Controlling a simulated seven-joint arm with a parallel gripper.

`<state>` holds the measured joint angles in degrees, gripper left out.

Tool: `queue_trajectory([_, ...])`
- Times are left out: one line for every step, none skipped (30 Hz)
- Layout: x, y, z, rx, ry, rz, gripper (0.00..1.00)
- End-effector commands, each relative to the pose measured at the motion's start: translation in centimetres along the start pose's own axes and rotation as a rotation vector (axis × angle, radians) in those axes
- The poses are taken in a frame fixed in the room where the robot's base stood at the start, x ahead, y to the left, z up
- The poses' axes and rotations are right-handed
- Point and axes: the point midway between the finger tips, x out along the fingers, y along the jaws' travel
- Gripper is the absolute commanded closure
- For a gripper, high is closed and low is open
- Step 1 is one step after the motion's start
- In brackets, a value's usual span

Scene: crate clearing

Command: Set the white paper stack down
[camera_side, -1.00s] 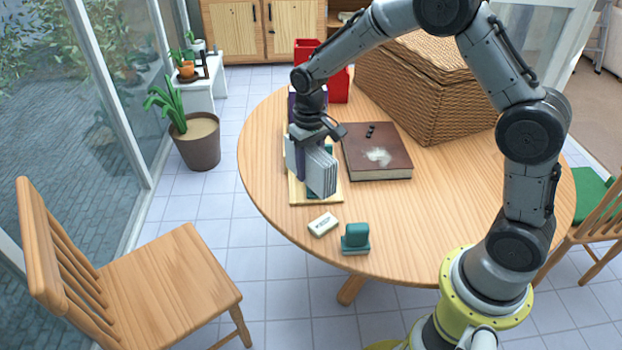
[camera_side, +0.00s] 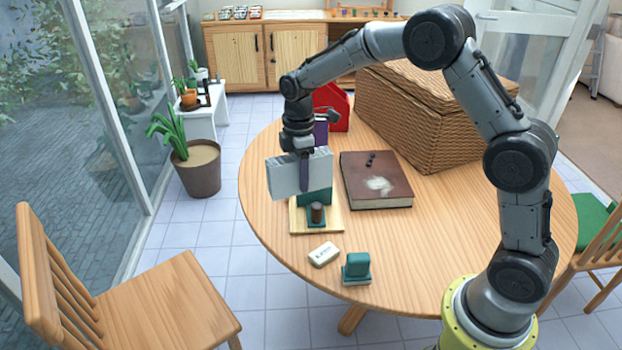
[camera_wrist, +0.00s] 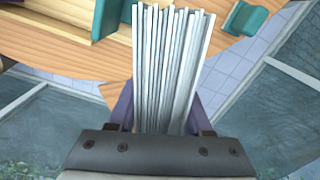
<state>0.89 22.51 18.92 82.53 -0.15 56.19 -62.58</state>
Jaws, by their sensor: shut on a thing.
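My gripper (camera_side: 304,172) is shut on the white paper stack (camera_side: 284,177), which it holds upright above the left part of the round table. In the wrist view the paper stack (camera_wrist: 170,70) shows edge-on between the two purple fingers. Below and behind it in the side view is a wooden board (camera_side: 329,221) with a green holder (camera_side: 318,197) and a small brown cylinder (camera_side: 317,212) on it. The stack and my gripper hide part of the board.
A brown book (camera_side: 376,183) lies right of the board. A white eraser-like block (camera_side: 324,254) and a green stamp-like block (camera_side: 356,268) lie near the front edge. A wicker crate (camera_side: 430,110) and a red holder (camera_side: 333,106) stand behind. The table (camera_side: 440,230) is clear at the front right.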

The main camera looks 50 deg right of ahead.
Motion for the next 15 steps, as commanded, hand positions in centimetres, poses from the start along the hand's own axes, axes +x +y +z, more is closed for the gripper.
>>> queue_trajectory([-0.3,0.9,-0.1,-0.08,0.002,0.005,1.0])
queue_trajectory([-0.5,1.4,-0.1,-0.132,0.003,0.006,1.0])
queue_trajectory([-0.7,2.0,-0.1,-0.198,0.003,0.007,1.0])
queue_trajectory([-0.8,2.5,-0.1,-0.25,0.003,0.009,1.0])
queue_trajectory([-0.9,2.9,-0.1,-0.299,0.003,0.01,1.0])
queue_trajectory([-1.1,3.6,-0.1,-0.367,0.003,0.011,1.0])
queue_trajectory([-1.2,4.1,0.0,-0.417,0.003,0.013,1.0])
queue_trajectory([-1.2,4.6,0.0,-0.466,0.003,0.014,1.0])
queue_trajectory([-1.4,5.3,0.1,-0.533,0.003,0.015,1.0])
queue_trajectory([-1.4,5.9,0.2,-0.581,0.003,0.016,1.0])
queue_trajectory([-1.5,6.4,0.3,-0.63,0.003,0.018,1.0])
queue_trajectory([-1.5,7.1,0.4,-0.696,0.002,0.018,1.0])
queue_trajectory([-1.6,7.7,0.6,-0.744,0.002,0.021,1.0])
queue_trajectory([-1.6,8.3,0.7,-0.792,0.001,0.021,1.0])
queue_trajectory([-1.6,9.1,1.0,-0.856,0.0,0.022,1.0])
